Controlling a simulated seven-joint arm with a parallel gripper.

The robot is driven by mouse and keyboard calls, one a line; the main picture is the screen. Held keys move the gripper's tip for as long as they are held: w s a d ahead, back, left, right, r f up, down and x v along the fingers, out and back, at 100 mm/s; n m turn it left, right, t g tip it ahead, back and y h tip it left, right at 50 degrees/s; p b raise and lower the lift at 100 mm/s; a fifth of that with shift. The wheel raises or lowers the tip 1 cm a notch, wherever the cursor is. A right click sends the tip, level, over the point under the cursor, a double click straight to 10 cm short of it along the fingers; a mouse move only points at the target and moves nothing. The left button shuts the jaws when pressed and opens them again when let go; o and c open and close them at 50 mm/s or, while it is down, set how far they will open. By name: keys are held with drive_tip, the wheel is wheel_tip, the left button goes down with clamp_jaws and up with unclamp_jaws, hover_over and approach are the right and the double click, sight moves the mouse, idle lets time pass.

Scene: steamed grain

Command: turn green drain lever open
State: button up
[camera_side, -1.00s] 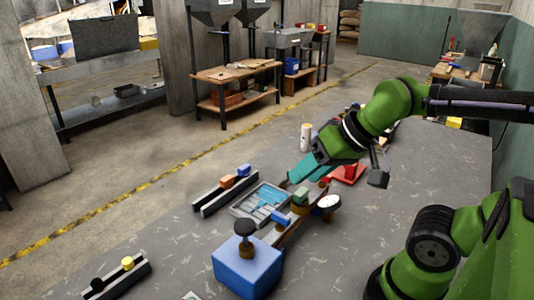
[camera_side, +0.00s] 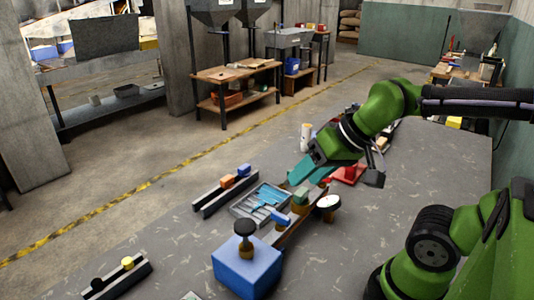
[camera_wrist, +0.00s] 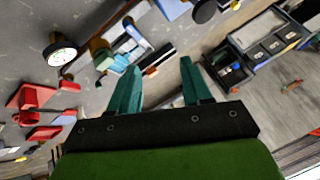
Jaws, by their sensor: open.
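The green lever (camera_side: 301,193) sits on a brass valve on the brown pipe rail in the side view, just below my fingertips. Its exact angle is too small to tell. My gripper (camera_side: 297,177) has teal fingers and is open, pointing down and left above the valves, with no object held. In the wrist view my gripper (camera_wrist: 160,75) shows two fingers apart with a gap between them.
A blue lever (camera_side: 277,217) is nearer the camera on the same rail. A blue block (camera_side: 247,268) with a black knob stands at its near end. A round gauge (camera_side: 328,202) is right of the valves. A grey tray (camera_side: 240,210) lies left, and a red fixture (camera_side: 350,172) stands behind.

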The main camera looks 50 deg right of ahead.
drive_tip(key=w+d+f+m+g+h, duration=0.1)
drive_tip(key=w+d+m+g, duration=0.3)
drive_tip(key=w+d, duration=0.65)
drive_tip(key=m+g, duration=0.3)
drive_tip(key=m, duration=0.8)
hover_over(290, 171)
wheel_tip(290, 171, down, 4)
drive_tip(key=shift+h, duration=0.4)
wheel_tip(290, 171, down, 16)
drive_tip(key=shift+d+r, duration=0.1)
drive_tip(key=shift+d, duration=0.05)
clamp_jaws()
